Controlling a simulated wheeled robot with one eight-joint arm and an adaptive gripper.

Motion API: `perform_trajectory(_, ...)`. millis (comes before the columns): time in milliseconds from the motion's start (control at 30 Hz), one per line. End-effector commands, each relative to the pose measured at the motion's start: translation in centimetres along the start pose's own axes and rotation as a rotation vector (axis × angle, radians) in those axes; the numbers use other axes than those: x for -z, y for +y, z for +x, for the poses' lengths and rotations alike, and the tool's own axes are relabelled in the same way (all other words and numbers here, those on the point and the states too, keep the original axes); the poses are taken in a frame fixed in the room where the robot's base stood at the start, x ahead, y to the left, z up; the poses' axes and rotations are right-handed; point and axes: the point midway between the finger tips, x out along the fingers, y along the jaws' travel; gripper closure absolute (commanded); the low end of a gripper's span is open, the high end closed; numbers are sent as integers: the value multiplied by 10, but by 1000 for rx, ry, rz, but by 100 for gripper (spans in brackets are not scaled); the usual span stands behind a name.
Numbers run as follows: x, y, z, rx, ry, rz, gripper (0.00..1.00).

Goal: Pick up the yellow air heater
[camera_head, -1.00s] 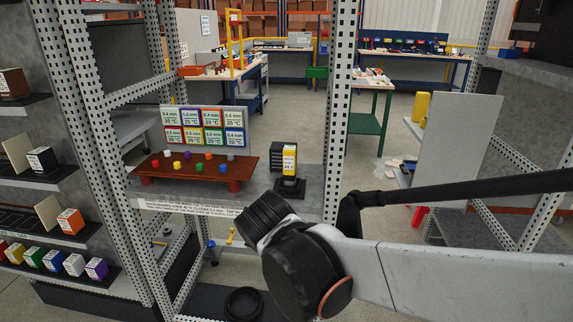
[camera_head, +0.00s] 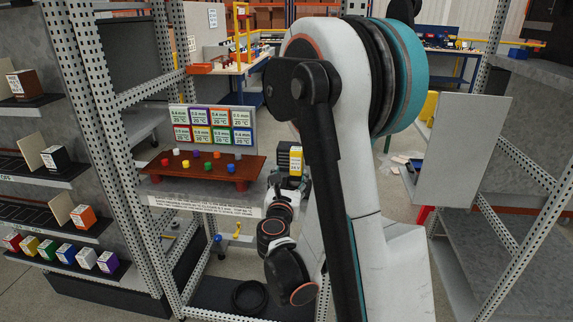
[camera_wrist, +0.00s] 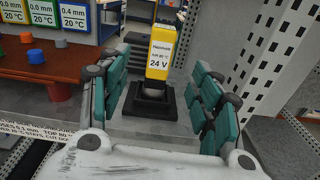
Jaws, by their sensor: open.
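The yellow air heater (camera_wrist: 160,52) is a small upright block with a white label reading 24 V. It stands on a black base (camera_wrist: 149,100) on the grey shelf. In the head view the yellow air heater (camera_head: 296,163) is partly hidden by my arm. My gripper (camera_wrist: 158,98) is open in the wrist view, with teal pads at the left and right. The heater and its base show between the two pads, farther from the camera, with gaps on both sides. The fingertips are hidden behind my arm in the head view.
A red-brown stand (camera_head: 205,168) with coloured knobs is left of the heater, with a panel of labelled cards (camera_head: 212,128) behind it. A perforated metal post (camera_wrist: 275,45) rises close on the right. Shelves with coloured boxes (camera_head: 70,252) are at the far left.

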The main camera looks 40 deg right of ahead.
Motion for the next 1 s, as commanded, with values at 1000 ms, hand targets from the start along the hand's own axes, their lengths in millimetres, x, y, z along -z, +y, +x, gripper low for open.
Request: perform_trajectory(1000,-4,-4,118,-2,-17,-56,42)
